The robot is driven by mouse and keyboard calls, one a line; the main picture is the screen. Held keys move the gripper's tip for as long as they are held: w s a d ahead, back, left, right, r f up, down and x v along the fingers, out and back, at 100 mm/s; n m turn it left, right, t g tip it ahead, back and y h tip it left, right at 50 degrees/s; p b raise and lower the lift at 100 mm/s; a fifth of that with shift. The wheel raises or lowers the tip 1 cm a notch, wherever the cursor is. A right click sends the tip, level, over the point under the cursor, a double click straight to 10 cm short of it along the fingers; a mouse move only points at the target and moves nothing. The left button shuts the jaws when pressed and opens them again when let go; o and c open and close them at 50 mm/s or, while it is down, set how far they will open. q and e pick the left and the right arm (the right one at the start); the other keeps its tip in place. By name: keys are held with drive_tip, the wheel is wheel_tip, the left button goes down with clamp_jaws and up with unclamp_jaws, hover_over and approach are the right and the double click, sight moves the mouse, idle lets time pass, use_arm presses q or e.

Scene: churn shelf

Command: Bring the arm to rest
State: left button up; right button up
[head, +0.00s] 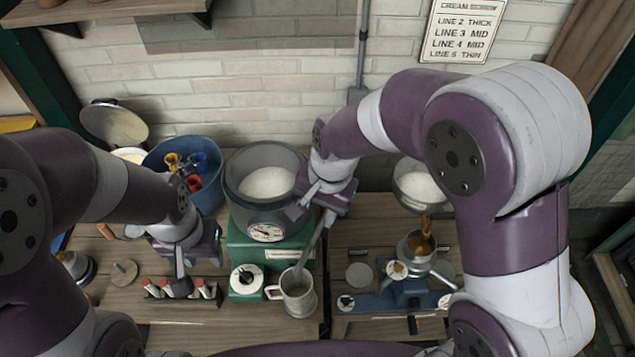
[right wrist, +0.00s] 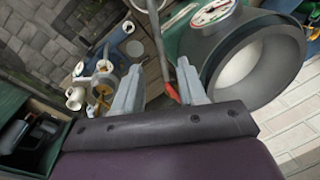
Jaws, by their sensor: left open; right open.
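My right gripper (head: 313,208) is open at the right rim of the grey pot in the head view. In the right wrist view its two fingers (right wrist: 158,72) stand apart. A thin rod with a reddish end (right wrist: 170,80) shows between them; I cannot tell whether it touches them. In the head view a grey rod (head: 312,245) slants from beside this gripper down to a metal mug (head: 297,297). My left gripper (head: 181,264) is open above a rack of several red-and-white pieces (head: 180,289). Its fingertips partly hide the rack.
The grey pot (head: 240,199) with a dial stands on a green base (head: 236,250). A blue bucket (head: 206,197) of coloured items is at its left. A blue stand (head: 385,299) holds a metal cup at the right. A brick wall (head: 270,85) closes the back.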

drive_tip(key=s+d+f+n+b, duration=0.3)
drive_tip(key=s+d+f, duration=0.1)
drive_tip(key=d, duration=0.4)
drive_tip(key=s+d+f+n+h+b, duration=0.1)
drive_tip(key=s+d+f+n+b, duration=0.1)
drive_tip(key=d, duration=0.5)
drive_tip(key=shift+s+d+f+n+t+h+b, duration=0.3)
drive_tip(key=shift+s+d+f+n+b, duration=0.1)
drive_tip(key=shift+s+f+b, duration=0.6)
drive_tip(key=shift+s+d+r, duration=0.1)
drive_tip(key=shift+s, duration=0.05)
